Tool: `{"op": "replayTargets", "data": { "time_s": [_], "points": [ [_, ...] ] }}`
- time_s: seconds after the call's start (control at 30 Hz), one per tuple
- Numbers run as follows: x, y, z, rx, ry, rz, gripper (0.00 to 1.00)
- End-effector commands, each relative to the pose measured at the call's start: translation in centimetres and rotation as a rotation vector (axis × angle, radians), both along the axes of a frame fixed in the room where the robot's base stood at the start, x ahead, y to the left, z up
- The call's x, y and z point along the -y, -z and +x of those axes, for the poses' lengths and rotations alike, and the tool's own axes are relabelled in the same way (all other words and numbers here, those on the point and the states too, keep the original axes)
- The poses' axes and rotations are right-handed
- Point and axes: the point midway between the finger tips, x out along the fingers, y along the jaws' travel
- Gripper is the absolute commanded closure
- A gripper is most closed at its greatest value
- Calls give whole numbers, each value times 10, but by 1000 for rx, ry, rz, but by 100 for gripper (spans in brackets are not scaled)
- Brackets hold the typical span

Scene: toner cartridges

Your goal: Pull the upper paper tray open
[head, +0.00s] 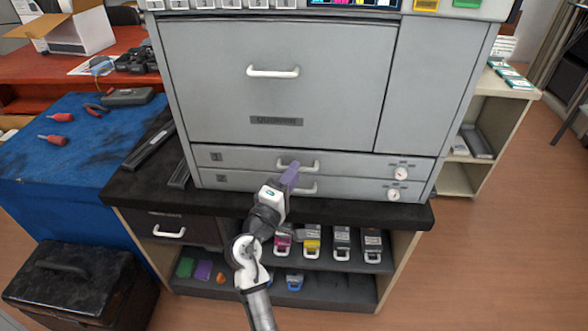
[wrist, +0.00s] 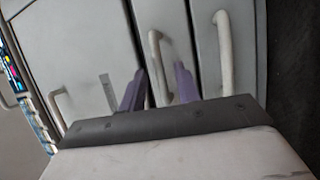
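The upper paper tray (head: 235,157), marked 1, is a grey drawer front flush with the printer's face. Its white bar handle (head: 310,166) is partly hidden by my gripper (head: 291,173). The lower tray (head: 240,181), marked 2, is also shut, with its own handle (head: 307,189) just below. In the wrist view, turned sideways, my gripper's two purple fingers (wrist: 160,72) are apart. The upper tray handle (wrist: 156,48) shows between them, and the lower tray handle (wrist: 223,50) lies to the right. I cannot tell whether the fingers reach around the bar or touch it.
The printer (head: 330,85) stands on a black counter (head: 140,190) above shelves of toner cartridges (head: 312,243). Round white knobs (head: 400,173) sit at the trays' right. A blue table (head: 85,150) with tools and a black box (head: 80,285) are on the left.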

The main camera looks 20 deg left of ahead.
Motion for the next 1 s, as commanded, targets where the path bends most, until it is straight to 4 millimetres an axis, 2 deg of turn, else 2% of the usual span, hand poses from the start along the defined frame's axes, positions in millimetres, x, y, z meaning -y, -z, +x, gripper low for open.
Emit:
{"op": "replayTargets", "data": {
  "time_s": [0.17,0.43,0.7,1.0],
  "points": [
    [1,-3,11,1,0,0,68],
    [2,-2,12,0,0,1,68],
    [1,-2,12,0,-1,1,100],
    [1,-2,12,0,-1,1,100]
  ]
}}
